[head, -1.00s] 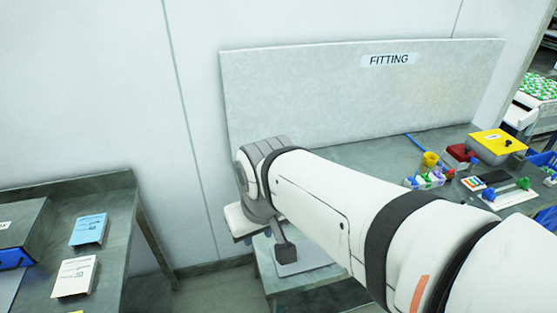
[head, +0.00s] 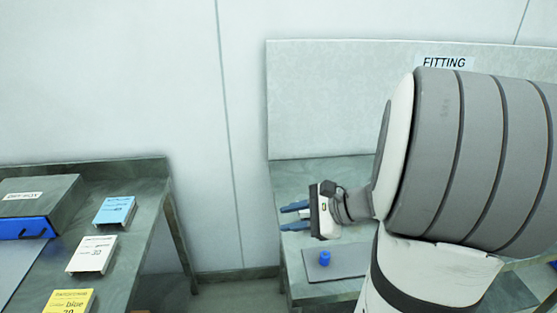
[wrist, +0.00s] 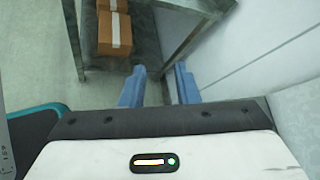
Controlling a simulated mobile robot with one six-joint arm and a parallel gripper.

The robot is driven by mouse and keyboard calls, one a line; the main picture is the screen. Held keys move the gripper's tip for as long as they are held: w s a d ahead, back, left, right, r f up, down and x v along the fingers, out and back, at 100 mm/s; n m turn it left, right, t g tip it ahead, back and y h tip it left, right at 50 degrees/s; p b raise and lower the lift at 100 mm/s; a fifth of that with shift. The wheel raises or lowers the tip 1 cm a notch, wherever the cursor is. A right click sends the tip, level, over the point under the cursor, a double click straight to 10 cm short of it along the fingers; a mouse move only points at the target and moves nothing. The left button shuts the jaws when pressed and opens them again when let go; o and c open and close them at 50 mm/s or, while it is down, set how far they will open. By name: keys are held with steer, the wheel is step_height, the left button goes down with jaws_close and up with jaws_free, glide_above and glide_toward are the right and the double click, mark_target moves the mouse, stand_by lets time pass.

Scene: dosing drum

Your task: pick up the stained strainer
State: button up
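I cannot make out a stained strainer in either view. My gripper (head: 294,216) has two blue fingers pointing left, above the left end of the fitting bench (head: 300,178) in the head view. The fingers are apart with nothing between them. In the wrist view my gripper (wrist: 159,75) also shows open and empty, with floor and the legs of a bench beyond it. A small blue piece (head: 324,258) stands on a grey mat (head: 348,262) below my gripper; I cannot tell what it is. My arm hides much of the bench.
A dark bench (head: 140,180) at left holds a lidded box with a blue front (head: 38,205) and blue, white and yellow cards (head: 92,254). A gap separates the benches. Cardboard boxes (wrist: 114,32) sit low in the wrist view. A wall panel (head: 330,100) stands behind.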

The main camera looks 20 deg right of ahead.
steer(key=d+f+m+t+h+b, duration=0.2)
steer(key=d+m, duration=0.3)
steer(key=d, duration=0.3)
steer(key=w+d+f+m+t+h+b, duration=0.1)
steer(key=d+f+m+t+h+b, duration=0.1)
steer(key=d, duration=0.7)
steer(key=d+f+m+t+h+b, duration=0.1)
steer(key=d+f+m+t+h, duration=0.3)
steer(key=d+m, duration=0.5)
steer(key=shift+w+m+t+h+b, duration=0.15)
steer(key=shift+t+h+b, duration=0.1)
steer(key=shift+t, duration=0.35)
steer(key=shift+w+m+t+h+b, duration=0.15)
steer(key=shift+t+h, duration=0.1)
steer(key=shift+t, duration=0.35)
steer(key=shift+w+a, duration=0.15)
steer(key=shift+w, duration=1.8)
steer(key=shift+w+a, duration=0.1)
steer(key=shift+w, duration=1.8)
steer(key=shift+c, duration=0.5)
jaws_close()
